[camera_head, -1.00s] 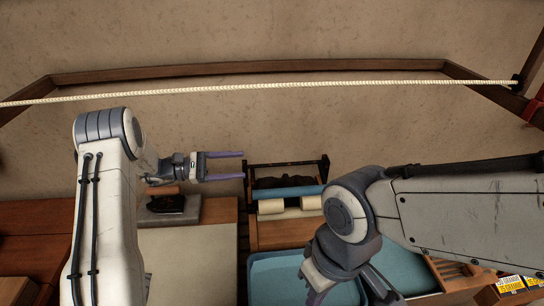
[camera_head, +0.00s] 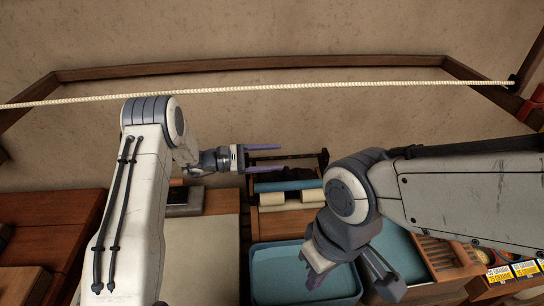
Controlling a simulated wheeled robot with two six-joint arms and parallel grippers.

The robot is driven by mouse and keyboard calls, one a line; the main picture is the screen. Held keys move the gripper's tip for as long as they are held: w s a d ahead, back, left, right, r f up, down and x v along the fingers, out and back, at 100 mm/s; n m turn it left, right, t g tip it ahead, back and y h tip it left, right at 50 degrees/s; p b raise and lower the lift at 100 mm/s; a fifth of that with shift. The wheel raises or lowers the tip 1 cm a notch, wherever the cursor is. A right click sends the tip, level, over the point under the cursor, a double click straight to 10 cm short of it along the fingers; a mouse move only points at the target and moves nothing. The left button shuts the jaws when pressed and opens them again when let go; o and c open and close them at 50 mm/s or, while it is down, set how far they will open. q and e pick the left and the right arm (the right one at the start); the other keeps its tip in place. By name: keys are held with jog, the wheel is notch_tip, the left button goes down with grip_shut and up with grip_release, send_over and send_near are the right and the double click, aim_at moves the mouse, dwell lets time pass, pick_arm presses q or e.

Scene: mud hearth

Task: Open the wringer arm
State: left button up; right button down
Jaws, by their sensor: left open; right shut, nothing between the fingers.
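The wringer (camera_head: 291,200) stands at the centre behind a blue basin, with cream rollers, a blue roller and a dark frame behind them. A dark bar (camera_head: 313,156) runs along the top of this frame; I cannot tell if it is the wringer arm. My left gripper (camera_head: 279,158) is open, its purple fingers pointing right. The fingers overlap the left part of the dark frame in the picture; contact cannot be told. My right gripper (camera_head: 318,279) is shut and empty, pointing down over the basin. My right arm hides the wringer's right side.
The blue water basin (camera_head: 257,297) sits in front of the wringer, with a second blue one (camera_head: 405,259) to its right. A slatted wooden crate (camera_head: 452,256) and small boxes (camera_head: 515,271) are farther right. A rope (camera_head: 330,88) spans above. A pale worktop (camera_head: 205,245) lies left.

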pick_arm(q)
grip_shut()
dwell(1.3)
